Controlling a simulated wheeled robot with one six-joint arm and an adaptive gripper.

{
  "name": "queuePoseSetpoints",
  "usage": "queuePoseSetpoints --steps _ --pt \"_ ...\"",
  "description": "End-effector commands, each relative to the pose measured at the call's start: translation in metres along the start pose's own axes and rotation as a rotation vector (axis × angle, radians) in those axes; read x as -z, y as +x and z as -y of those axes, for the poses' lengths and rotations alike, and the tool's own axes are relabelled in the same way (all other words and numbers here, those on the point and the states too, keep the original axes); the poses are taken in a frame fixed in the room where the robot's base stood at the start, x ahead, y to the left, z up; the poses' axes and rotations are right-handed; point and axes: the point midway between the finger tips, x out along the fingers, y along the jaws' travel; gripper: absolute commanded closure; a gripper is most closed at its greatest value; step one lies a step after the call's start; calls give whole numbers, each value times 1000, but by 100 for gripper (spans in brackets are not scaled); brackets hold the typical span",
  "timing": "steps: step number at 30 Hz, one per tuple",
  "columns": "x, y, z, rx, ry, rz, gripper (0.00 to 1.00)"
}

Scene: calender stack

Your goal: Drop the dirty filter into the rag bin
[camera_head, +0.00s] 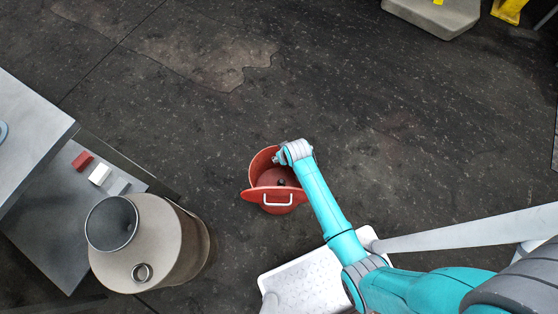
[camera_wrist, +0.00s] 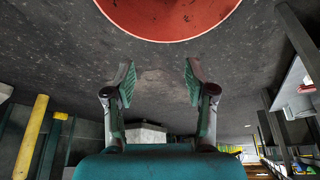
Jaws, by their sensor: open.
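The red bin (camera_head: 256,168) stands on the dark floor in the middle of the head view, its red lid with a pale handle (camera_head: 277,199) at the near side. A small dark thing (camera_head: 281,182) shows inside it; I cannot tell whether it is the filter. My wrist is over the bin's far right rim, hiding part of it. In the wrist view my gripper (camera_wrist: 156,82) is open with nothing between the fingers. The bin's curved red surface (camera_wrist: 168,16) fills the top of that view, apart from the fingertips. No filter can be clearly identified.
A beige drum (camera_head: 165,240) with a dark round opening (camera_head: 111,223) and a small metal ring (camera_head: 141,272) stands at lower left. Red, white and grey blocks (camera_head: 99,174) lie on a grey bench (camera_head: 50,205).

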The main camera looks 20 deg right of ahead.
Motion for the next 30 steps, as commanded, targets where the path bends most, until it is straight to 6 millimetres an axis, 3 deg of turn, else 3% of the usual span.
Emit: queuePoseSetpoints --steps 4,10,30 --pt "11 -25 0 0 0 -3 45" --pt "19 -45 0 0 0 -1 45" --pt "20 -50 0 0 0 1 45"
